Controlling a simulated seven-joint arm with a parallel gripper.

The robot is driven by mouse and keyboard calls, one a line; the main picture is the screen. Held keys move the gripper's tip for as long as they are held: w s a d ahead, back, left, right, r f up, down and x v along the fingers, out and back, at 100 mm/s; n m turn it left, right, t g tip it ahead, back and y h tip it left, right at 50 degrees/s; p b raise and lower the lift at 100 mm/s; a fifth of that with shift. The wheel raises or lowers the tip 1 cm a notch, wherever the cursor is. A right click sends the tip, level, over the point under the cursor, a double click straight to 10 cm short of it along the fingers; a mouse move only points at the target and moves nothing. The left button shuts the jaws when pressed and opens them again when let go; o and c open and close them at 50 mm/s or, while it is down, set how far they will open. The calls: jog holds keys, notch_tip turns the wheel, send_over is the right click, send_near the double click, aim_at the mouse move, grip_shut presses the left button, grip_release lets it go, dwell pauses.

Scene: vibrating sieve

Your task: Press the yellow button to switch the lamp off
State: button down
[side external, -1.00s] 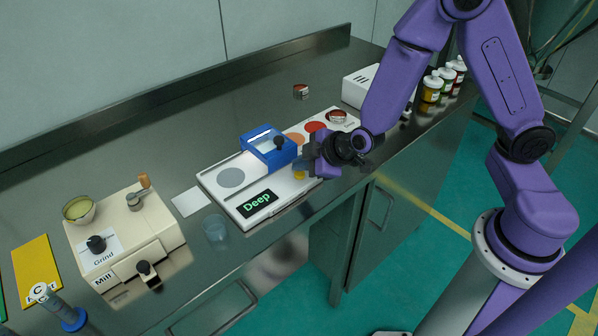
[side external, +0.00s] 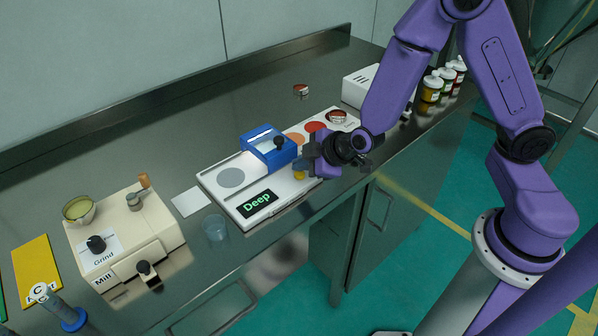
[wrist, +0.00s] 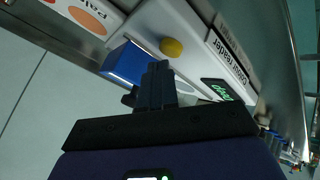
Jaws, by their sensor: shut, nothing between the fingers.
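The yellow button (side external: 299,175) sits on the front part of the white colour reader panel (side external: 232,208), partly hidden by my gripper in the side view. It shows as a yellow dome in the wrist view (wrist: 172,47), just beyond my fingertips. My gripper (side external: 308,163) is shut and empty, beside and close to the button; I cannot tell whether it touches. The fingers show in the wrist view (wrist: 158,72). A blue housing (side external: 268,147) with a dark knob stands on the panel. No lit lamp can be made out.
A cream mill (side external: 125,238) stands at the left, with a bowl (side external: 79,209) on it. A clear cup (side external: 215,228) stands in front of the panel. A white box (side external: 366,86) and several bottles (side external: 444,84) stand at the back right. The bench behind the panel is mostly clear.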

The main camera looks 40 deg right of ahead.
aim_at(303, 176)
jog(key=shift+f, duration=0.15)
jog(key=shift+f, duration=0.3)
jog(key=shift+r, duration=0.15)
dwell(0.4)
jog(key=shift+r, duration=0.3)
jog(key=shift+r, duration=3)
